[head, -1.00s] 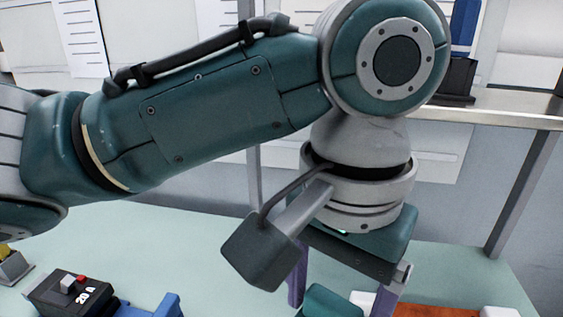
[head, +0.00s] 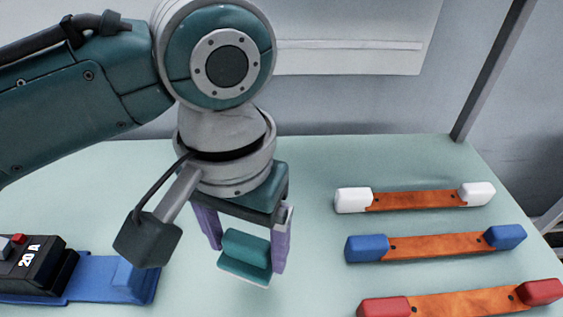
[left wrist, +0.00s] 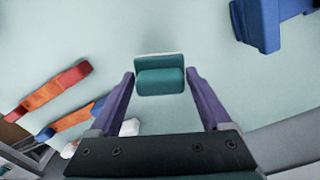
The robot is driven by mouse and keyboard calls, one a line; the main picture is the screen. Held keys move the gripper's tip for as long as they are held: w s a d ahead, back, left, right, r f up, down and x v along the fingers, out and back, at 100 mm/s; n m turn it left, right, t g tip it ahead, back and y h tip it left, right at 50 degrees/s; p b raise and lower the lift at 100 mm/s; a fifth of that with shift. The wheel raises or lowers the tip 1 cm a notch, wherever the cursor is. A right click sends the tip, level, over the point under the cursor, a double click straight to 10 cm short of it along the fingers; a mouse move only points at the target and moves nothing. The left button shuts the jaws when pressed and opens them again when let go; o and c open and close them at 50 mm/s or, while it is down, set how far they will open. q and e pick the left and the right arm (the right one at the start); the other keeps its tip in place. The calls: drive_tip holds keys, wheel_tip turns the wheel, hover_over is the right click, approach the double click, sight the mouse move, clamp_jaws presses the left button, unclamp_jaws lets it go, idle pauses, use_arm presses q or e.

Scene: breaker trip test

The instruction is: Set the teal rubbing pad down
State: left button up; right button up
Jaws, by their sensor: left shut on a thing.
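The teal rubbing pad (head: 245,251) is between the purple fingers of my left gripper (head: 246,257), near the middle of the head view. It has a rounded grip on top and a flat base. My left gripper is shut on it and points down over the pale green table. In the left wrist view, the pad (left wrist: 160,80) sits between the two fingertips (left wrist: 160,74). Whether its base touches the table I cannot tell. My right gripper is not in view.
Copper bars with white (head: 420,199), blue (head: 436,246) and red (head: 460,300) ends lie to the right. A black 20 A breaker (head: 32,266) sits in a blue holder (head: 110,277) at the left. The table around the pad (head: 300,160) is clear.

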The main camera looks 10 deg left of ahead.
sight(251, 272)
use_arm(q)
wheel_tip(251, 272, down, 7)
drive_tip(key=shift+f+b, duration=0.1)
drive_tip(key=shift+b, duration=0.7)
drive_tip(key=shift+f, duration=0.1)
drive_tip(key=o, duration=1)
